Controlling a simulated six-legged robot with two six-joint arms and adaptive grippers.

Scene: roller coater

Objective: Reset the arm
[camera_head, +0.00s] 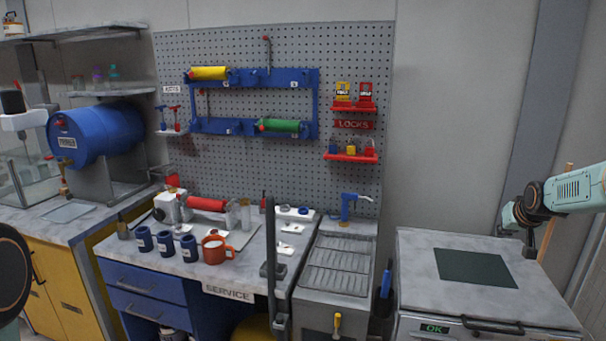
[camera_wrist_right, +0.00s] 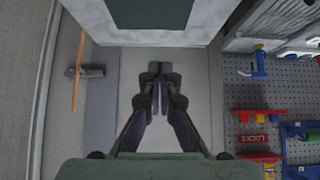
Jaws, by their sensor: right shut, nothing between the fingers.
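My right arm comes in from the right in the head view, in front of the grey wall. My right gripper (camera_head: 517,216) is up in the air above the right back part of the grey cabinet top, small and partly hidden by the arm's own joint. In the right wrist view my right gripper (camera_wrist_right: 154,76) is shut, with its fingers together and nothing between them. It touches nothing that I can see. A dark round part of my left arm shows at the left edge of the head view; my left gripper is out of the picture.
The grey cabinet (camera_head: 420,255) with a dark green panel (camera_head: 476,268) stands at the right. The workbench (camera_head: 185,262) holds several dark blue mugs and a red mug (camera_head: 216,249). A pegboard (camera_head: 352,50) holds rollers and locks. A broom (camera_wrist_right: 86,72) shows in the wrist view.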

